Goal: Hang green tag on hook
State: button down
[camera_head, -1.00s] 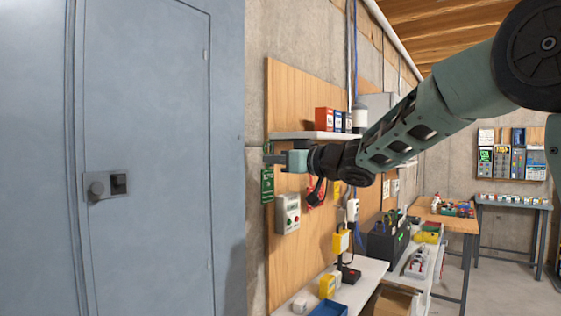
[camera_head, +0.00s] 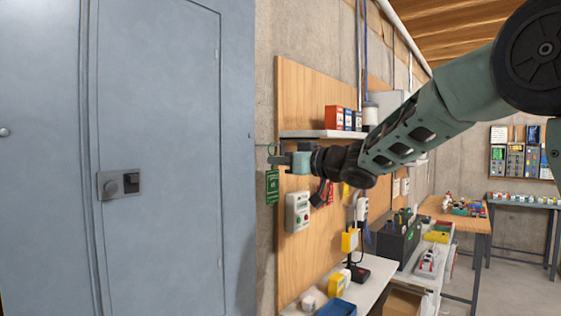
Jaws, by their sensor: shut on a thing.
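The green tag (camera_head: 272,186) hangs below my gripper (camera_head: 277,160), with a thin green loop (camera_head: 271,150) showing at the fingertips. My gripper is shut on the tag at its upper end and points left, in front of the left edge of the wooden board (camera_head: 292,90). The tag hangs upright, with pale print on its face. Where exactly the fingers grip the loop is too small to tell. I cannot make out a bare hook for the tag; a red tag (camera_head: 329,192) hangs on the board behind my wrist.
A grey metal cabinet (camera_head: 160,90) with a latch (camera_head: 120,184) fills the left. A shelf (camera_head: 310,134) with small boxes sits above my gripper. A grey control box (camera_head: 297,212) is on the board below. A white bench (camera_head: 372,285) stands lower right.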

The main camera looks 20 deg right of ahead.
jog(key=c, duration=1.5)
grip_release()
